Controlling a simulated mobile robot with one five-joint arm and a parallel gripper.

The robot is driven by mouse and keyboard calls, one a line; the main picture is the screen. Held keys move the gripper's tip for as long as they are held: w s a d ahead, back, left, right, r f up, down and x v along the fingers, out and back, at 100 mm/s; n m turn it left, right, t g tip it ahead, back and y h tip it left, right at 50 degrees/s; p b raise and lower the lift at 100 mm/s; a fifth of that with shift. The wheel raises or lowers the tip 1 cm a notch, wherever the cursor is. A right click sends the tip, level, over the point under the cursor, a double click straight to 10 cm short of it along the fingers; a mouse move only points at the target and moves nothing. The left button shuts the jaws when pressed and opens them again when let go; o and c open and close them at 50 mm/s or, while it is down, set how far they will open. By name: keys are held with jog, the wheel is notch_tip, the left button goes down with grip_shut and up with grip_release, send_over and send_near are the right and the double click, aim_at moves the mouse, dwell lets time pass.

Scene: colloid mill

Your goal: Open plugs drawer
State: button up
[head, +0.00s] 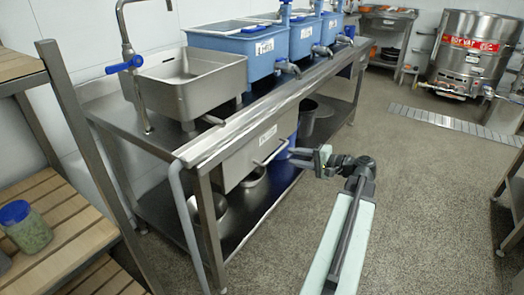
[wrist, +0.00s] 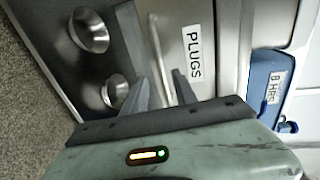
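The plugs drawer (head: 240,163) is a steel front under the bench's front edge, and it looks shut. Its label reads PLUGS in the wrist view (wrist: 193,52). A thin bar handle (head: 270,153) stands out from the front, and it also shows in the wrist view (wrist: 155,45). My gripper (head: 302,157) is at the right end of the handle in the head view. In the wrist view my gripper (wrist: 157,78) is open, with the bar lying between its two fingers as seen. I cannot tell whether either finger touches it.
The steel bench (head: 125,115) carries a sink (head: 195,85) and several blue tubs (head: 235,45). Steel pots (head: 250,187) stand on its lower shelf. A slatted wooden rack (head: 55,225) is at the left. The floor (head: 420,190) to the right is clear.

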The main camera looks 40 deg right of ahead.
aim_at(277, 151)
jog(key=b+x, duration=0.1)
jog(key=x, duration=0.7)
jog(key=shift+w+d+b, duration=0.1)
jog(key=shift+w+b, duration=0.2)
jog(key=shift+w, duration=0.1)
grip_shut()
dwell(1.1)
